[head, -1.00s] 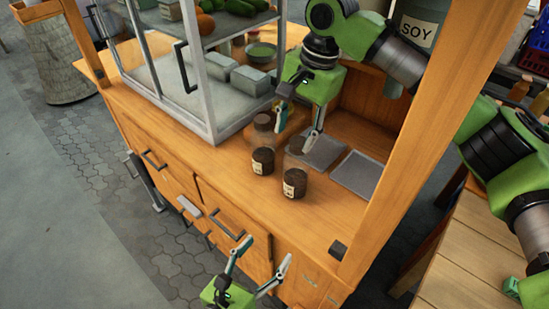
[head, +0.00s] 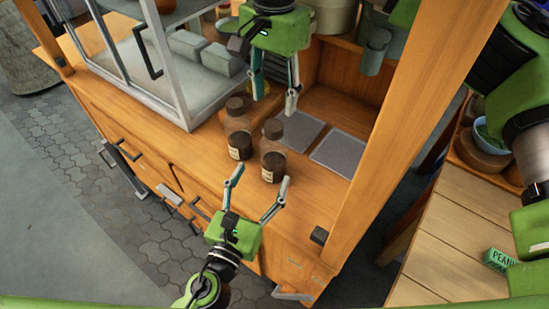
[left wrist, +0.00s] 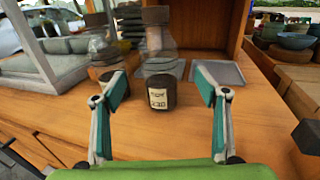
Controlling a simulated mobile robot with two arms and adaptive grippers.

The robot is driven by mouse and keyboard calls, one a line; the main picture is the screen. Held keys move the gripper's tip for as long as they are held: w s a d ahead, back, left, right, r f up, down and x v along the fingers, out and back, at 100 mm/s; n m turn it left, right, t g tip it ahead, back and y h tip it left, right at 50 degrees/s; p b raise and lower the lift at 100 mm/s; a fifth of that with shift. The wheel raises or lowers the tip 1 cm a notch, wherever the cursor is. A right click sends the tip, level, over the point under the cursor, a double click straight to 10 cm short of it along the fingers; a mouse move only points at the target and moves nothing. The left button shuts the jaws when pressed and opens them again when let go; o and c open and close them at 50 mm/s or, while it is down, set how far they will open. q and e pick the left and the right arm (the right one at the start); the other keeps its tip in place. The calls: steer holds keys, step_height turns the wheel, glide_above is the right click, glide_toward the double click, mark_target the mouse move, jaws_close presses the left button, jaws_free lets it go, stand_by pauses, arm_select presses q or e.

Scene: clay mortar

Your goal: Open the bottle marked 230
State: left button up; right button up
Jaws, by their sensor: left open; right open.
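The bottle marked 230 (left wrist: 161,94) is clear with dark contents, a pale label and a dark cap. It stands upright on the wooden counter, beyond and between my left gripper's fingers in the left wrist view. In the head view it appears to be the right-hand bottle (head: 273,160). A similar bottle (head: 239,143) stands to its left; in the left wrist view this one (left wrist: 103,52) is partly hidden. My left gripper (head: 262,176) is open and empty in front of the bottles. My right gripper (head: 274,103) is open and empty, above and behind them.
A glass display case (head: 187,75) stands left of the bottles. Two grey trays (head: 338,150) lie at the back right of the counter. A wooden post (head: 405,125) rises at the right.

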mark_target(274, 151)
arm_select(q)
steer(key=x, duration=0.9)
steer(key=shift+w+f, duration=0.1)
steer(key=shift+w, duration=0.1)
arm_select(e)
steer(key=shift+w, duration=0.15)
arm_select(q)
jaws_close()
arm_select(e)
steer(key=m, duration=0.8)
steer(key=shift+f+m, duration=0.1)
steer(key=shift+m, duration=0.3)
steer(key=shift+f, duration=3.95)
steer(key=shift+c, duration=0.3)
